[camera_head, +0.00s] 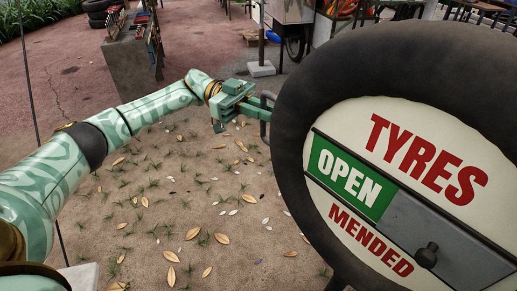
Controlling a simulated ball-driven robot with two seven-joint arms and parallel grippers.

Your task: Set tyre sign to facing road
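The tyre sign (437,119) is a big black tyre around a white disc, large at the right of the head view and cut off by the frame edge. Its lettered face is turned toward me and reads TYRES, OPEN and MENDED. A grey metal handle (264,130) stands out from the tyre's left side. My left gripper (262,108) is at this handle, its fingers reaching right to the bar. Whether they are closed around it I cannot tell. My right gripper is not in view.
A grey slide plate (405,225) with a dark knob (427,255) crosses the disc beside the green OPEN panel (349,180). A grey bench (130,62) stands at back left, a wheeled cart (292,32) behind. Leaf-strewn ground (200,215) left of the sign is open.

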